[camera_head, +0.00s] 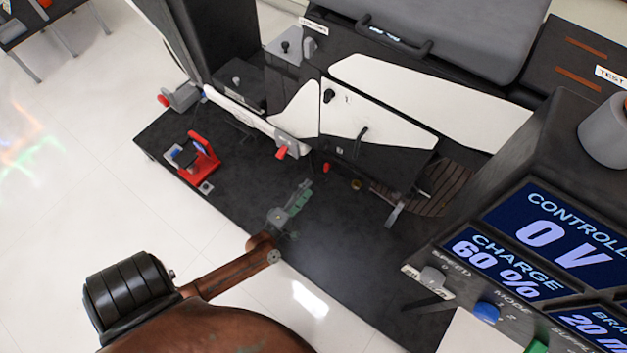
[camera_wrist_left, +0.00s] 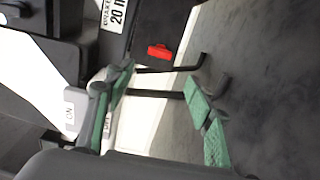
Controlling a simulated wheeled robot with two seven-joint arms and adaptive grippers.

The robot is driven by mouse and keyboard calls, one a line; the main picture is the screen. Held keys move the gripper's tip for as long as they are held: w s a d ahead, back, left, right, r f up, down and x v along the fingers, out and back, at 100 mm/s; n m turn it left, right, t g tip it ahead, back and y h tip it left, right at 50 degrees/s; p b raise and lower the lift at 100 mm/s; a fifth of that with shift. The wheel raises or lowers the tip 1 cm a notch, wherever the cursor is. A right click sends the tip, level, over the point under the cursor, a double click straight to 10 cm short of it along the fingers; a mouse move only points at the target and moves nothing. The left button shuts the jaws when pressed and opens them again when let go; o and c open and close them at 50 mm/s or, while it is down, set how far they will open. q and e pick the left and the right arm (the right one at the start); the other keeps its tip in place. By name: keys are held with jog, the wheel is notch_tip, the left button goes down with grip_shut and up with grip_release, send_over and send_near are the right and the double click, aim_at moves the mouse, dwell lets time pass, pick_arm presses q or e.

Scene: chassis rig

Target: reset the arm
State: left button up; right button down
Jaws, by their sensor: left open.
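My left gripper (camera_head: 299,197) is above the dark platform, left of the display console in the head view. It is open and holds nothing. In the left wrist view its two green-padded fingers (camera_wrist_left: 160,82) stand apart. A black bent bar (camera_wrist_left: 189,66) shows beyond and between them; whether it touches a finger cannot be told. A grey piece with an ON label (camera_wrist_left: 72,118) lies behind the left finger in that view. My right gripper is not in view.
A chassis rig with white panels (camera_head: 380,103) stands on the dark platform (camera_head: 335,265). A red-and-grey device (camera_head: 205,158) sits at its left. A console with blue displays (camera_head: 560,240) fills the right. A red block (camera_wrist_left: 160,52) shows in the wrist view. Tiled floor lies left.

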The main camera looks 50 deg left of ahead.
pick_arm(q)
jog(key=shift+v, duration=1)
